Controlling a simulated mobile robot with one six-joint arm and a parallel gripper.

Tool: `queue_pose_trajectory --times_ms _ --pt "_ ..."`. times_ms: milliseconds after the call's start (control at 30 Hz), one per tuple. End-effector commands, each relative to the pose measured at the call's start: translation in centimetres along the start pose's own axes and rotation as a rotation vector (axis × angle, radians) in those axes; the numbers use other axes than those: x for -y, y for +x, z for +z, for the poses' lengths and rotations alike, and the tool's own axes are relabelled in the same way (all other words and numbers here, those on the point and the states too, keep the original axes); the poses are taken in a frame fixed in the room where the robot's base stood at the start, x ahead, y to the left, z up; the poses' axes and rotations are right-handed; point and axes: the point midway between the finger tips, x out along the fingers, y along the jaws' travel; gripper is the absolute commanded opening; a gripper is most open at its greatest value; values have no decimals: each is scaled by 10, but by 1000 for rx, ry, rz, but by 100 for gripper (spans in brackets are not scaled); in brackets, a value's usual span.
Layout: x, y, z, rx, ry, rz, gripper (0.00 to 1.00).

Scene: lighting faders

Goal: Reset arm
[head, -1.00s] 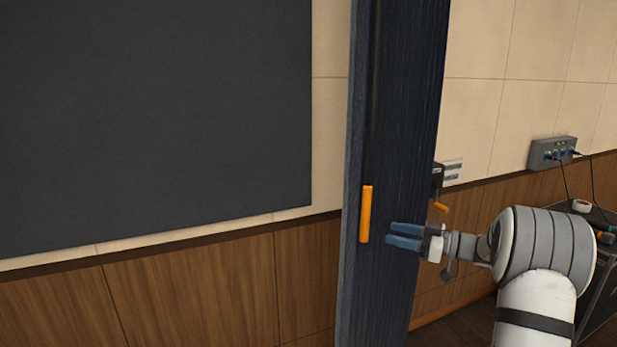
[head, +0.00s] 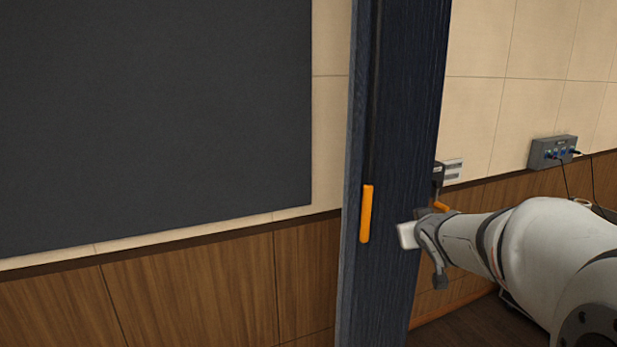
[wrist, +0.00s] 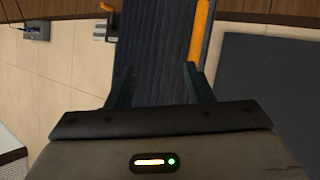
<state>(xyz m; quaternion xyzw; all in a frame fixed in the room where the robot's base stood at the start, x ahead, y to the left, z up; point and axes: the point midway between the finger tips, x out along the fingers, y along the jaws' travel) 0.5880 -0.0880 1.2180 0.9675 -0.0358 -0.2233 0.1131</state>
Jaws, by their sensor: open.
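My gripper (wrist: 158,84) shows in the wrist view with its two dark fingers apart and nothing between them. In the head view my arm reaches in from the right, and the gripper's white body is in front of the dark blue upright panel (head: 405,130); its fingers are hidden there. An orange handle (head: 366,214) is on the panel's left part, to the left of my gripper and apart from it. The handle also shows in the wrist view (wrist: 201,30), beyond the right finger.
A second orange lever (head: 441,206) sits on a small wall fitting behind the panel. A grey box with cables (head: 553,152) is on the wall at right. A large dark board (head: 150,120) covers the left wall. Floor shows at lower right.

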Motion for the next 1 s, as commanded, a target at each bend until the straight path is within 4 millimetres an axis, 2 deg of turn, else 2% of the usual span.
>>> queue_pose_trajectory --times_ms 33,167,300,400,500,667,1000 --pt "7 -22 17 76 20 14 47" --pt "26 -77 77 315 74 32 47" --pt "60 -141 141 567 118 -37 47" --pt "82 -178 174 702 132 -104 47" --pt "98 -204 194 791 140 -158 47" --pt "105 -221 207 848 142 -198 47" --pt "105 -221 207 849 142 -198 47"
